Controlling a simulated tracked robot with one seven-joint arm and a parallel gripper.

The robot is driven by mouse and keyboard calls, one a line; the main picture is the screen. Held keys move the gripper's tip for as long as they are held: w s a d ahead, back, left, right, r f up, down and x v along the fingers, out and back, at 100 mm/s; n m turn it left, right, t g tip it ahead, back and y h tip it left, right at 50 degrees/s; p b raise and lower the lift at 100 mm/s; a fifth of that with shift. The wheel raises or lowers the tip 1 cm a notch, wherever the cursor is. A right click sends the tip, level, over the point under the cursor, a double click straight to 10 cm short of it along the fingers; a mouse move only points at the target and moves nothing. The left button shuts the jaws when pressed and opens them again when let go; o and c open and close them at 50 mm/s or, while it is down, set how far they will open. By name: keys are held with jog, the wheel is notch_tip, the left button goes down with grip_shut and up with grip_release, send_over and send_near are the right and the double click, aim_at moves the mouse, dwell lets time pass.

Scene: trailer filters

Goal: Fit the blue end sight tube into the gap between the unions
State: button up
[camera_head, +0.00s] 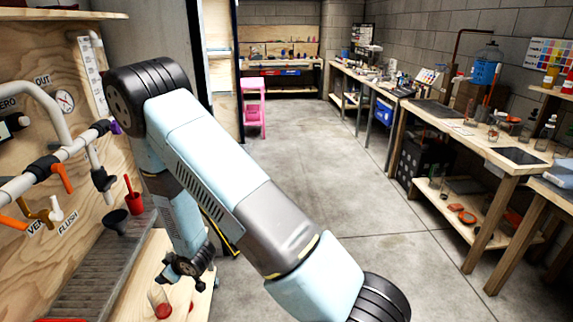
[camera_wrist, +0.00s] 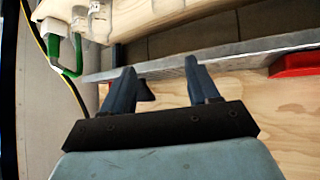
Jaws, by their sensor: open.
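I cannot make out a blue-ended sight tube in either view. In the head view, pipework (camera_head: 75,143) runs along the plywood panel at left, with a purple ring (camera_head: 115,127) at its end and a dark fitting (camera_head: 102,179) below; which parts are the unions is unclear. My gripper (camera_head: 185,270) hangs low over the wooden bench, apart from the pipework. In the wrist view my gripper (camera_wrist: 163,75) has its two dark fingers spread, with nothing seen between them. A clear piece with red ends (camera_head: 160,305) is on the bench near it, partly cut off.
A red cup (camera_head: 133,195) and a black funnel (camera_head: 117,222) stand beside the panel. A grey metal edge (camera_wrist: 165,66) crosses beyond the fingers, with a red object (camera_wrist: 296,63) at right and a green hose (camera_wrist: 58,58) at left. The concrete floor (camera_head: 315,165) is clear.

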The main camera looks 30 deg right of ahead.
jog(key=w+d+r+m+h, duration=0.15)
jog(key=d+r, duration=0.35)
jog(key=r, duration=0.5)
jog(key=w+d+r+m+h, duration=0.1)
jog(key=d+r+m+h, duration=0.1)
jog(key=d+r, duration=0.5)
jog(key=s+d+r+m+h, duration=0.1)
jog(key=s+d+r, duration=0.25)
jog(key=r, duration=0.45)
jog(key=s+d+r+m, duration=0.1)
jog(key=s+d+r, duration=0.25)
jog(key=r, duration=0.45)
jog(key=s+d+r+m, duration=0.1)
jog(key=s+d+r, duration=0.2)
jog(key=s, duration=0.5)
jog(key=s+d+r+m+g+h, duration=0.1)
jog(key=s+d+r, duration=0.1)
jog(key=s+r, duration=0.3)
jog(key=s+d+r+m, duration=0.1)
jog(key=s+d+r, duration=0.2)
jog(key=s, duration=0.7)
jog(key=shift+s+d+r+m+g, duration=0.3)
jog(key=shift+s+r+m, duration=0.05)
jog(key=shift+r, duration=0.6)
jog(key=shift+o, duration=0.6)
jog(key=shift+s+h, duration=0.25)
jog(key=shift+s, duration=0.1)
